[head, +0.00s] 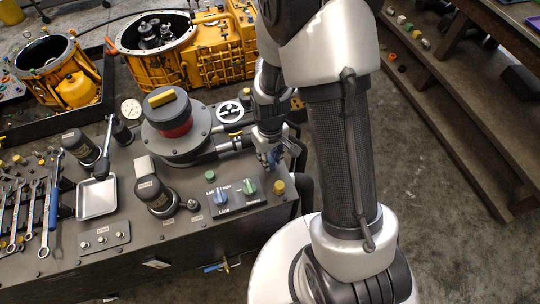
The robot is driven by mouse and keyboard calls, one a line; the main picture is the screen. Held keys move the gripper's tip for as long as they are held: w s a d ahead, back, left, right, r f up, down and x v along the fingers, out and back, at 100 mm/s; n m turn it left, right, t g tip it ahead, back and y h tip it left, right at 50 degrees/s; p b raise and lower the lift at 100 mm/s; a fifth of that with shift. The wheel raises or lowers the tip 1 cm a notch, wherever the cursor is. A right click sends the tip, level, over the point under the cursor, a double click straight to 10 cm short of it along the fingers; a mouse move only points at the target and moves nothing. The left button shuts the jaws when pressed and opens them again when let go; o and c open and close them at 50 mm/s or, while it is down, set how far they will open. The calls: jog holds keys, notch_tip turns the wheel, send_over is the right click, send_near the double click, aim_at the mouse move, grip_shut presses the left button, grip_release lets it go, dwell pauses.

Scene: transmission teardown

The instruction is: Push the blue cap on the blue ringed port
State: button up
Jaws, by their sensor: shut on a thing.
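My gripper (270,154) is at the right end of the grey workbench, above its top and behind the switch panel. It points down and is shut on a small blue thing, which looks like the blue cap (273,158). The fingers and my wrist cover much of the cap. I cannot make out a blue ringed port in the head view; it may be hidden by my gripper and arm. Whether the cap touches anything below it cannot be told.
A panel (236,209) with blue and green knobs lies in front, with a yellow knob (279,187) at its right. A dark cylinder with a red band (174,125) stands left of my gripper. Pipes run between them. An orange housing (218,55) is behind.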

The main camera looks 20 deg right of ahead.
jog(key=shift+f, duration=0.35)
dwell(0.3)
jog(key=o, duration=0.8)
jog(key=shift+r, duration=0.15)
dwell(0.4)
jog(key=shift+r+p, duration=0.95)
jog(key=shift+r, duration=0.45)
jog(key=shift+r+p, duration=2.25)
jog(key=shift+r, duration=0.75)
